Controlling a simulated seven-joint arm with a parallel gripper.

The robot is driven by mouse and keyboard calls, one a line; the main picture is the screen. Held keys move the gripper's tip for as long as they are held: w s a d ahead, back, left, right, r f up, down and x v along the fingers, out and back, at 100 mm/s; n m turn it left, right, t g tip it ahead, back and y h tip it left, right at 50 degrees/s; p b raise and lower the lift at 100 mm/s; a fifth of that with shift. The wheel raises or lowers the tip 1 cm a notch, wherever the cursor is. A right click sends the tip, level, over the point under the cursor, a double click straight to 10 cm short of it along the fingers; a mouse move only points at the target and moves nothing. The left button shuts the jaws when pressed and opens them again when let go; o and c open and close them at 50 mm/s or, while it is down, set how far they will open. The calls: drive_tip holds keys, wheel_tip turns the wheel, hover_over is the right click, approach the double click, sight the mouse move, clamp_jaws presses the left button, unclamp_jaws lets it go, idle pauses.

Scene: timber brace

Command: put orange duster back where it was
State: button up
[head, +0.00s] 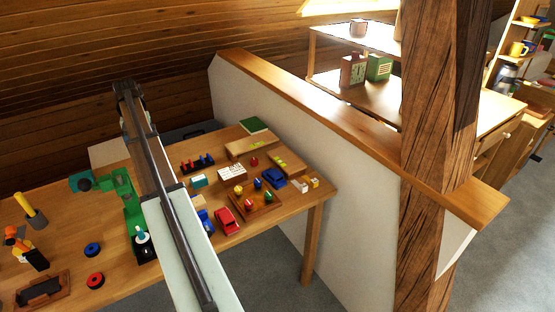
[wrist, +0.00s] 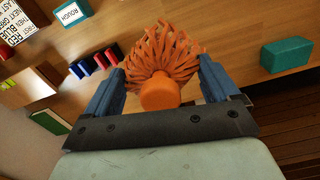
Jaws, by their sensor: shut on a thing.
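The orange duster (wrist: 165,60) fills the middle of the wrist view, its fringe of soft strands fanned out and its round orange end (wrist: 160,96) facing the camera. My gripper (wrist: 160,82) is shut on the duster, with one blue finger at each side of it. Wooden tabletop shows behind the duster; I cannot tell whether its strands touch the wood. In the head view my own arm crosses the table and hides the gripper and the duster. The spot where the duster was cannot be told from these frames.
The wrist view shows red and blue pegs (wrist: 92,64), a "ROUGH" block (wrist: 71,14) and a teal block (wrist: 285,54). In the head view a red car (head: 227,221), a blue car (head: 273,178) and a green book (head: 255,125) crowd the right end. A low wall (head: 270,130) stands behind.

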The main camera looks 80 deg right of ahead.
drive_tip(key=s+d+f+m, duration=0.1)
drive_tip(key=s+d+m, duration=0.1)
drive_tip(key=s+d, duration=1)
drive_tip(key=m, duration=0.5)
hover_over(289, 158)
wheel_tip(289, 158, down, 2)
drive_tip(key=f, duration=0.9)
drive_tip(key=shift+a+f, duration=0.15)
drive_tip(key=shift+a, duration=0.05)
drive_tip(key=shift+f, duration=0.15)
drive_tip(key=o, duration=0.8)
drive_tip(key=shift+c, duration=0.2)
wheel_tip(289, 158, up, 12)
